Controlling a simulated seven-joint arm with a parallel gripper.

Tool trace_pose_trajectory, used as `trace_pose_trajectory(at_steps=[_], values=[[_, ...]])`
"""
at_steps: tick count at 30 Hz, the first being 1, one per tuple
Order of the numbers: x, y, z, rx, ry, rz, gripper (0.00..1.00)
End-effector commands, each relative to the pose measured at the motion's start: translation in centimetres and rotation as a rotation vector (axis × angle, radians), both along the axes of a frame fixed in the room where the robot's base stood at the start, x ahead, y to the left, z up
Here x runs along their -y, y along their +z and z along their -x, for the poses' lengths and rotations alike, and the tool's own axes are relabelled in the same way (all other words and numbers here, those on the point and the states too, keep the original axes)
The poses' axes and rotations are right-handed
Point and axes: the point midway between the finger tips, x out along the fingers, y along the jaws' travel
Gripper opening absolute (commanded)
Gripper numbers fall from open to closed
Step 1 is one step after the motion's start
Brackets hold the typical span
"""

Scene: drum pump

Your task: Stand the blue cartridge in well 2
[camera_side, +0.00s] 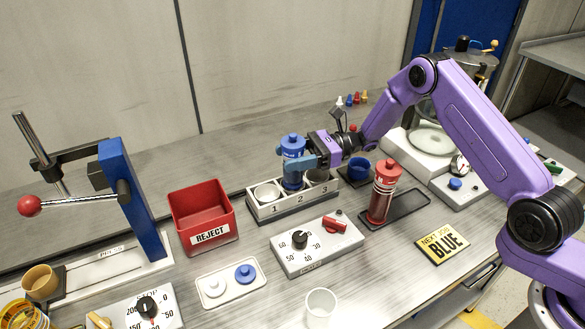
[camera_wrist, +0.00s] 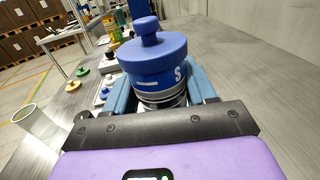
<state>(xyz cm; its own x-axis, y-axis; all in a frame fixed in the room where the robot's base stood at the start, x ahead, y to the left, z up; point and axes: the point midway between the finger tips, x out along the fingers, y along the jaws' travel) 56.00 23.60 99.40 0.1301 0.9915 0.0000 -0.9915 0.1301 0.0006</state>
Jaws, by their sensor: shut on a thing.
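The blue cartridge (camera_side: 292,148) is upright, with a blue knobbed cap. In the wrist view the cartridge (camera_wrist: 152,60) stands between my fingers, with a white letter on its blue band and a metallic lower part. My gripper (camera_side: 298,162) is shut on its side, reaching in from the right.
A red-capped cartridge (camera_side: 384,190) stands on a dark tray (camera_side: 408,208) to the right. A red REJECT bin (camera_side: 203,215) is left of the rack. A heater box (camera_side: 316,246) with a dial is in front.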

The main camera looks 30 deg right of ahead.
Motion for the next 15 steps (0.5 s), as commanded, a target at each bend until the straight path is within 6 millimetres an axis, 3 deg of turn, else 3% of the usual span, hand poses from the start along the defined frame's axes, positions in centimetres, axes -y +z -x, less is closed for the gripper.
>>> trace_pose_trajectory(at_steps=[7,15], values=[[0.0,-3.0,0.0,-0.002,-0.001,-0.001,0.20],[0.0,-3.4,0.0,0.001,-0.001,-0.001,0.20]])
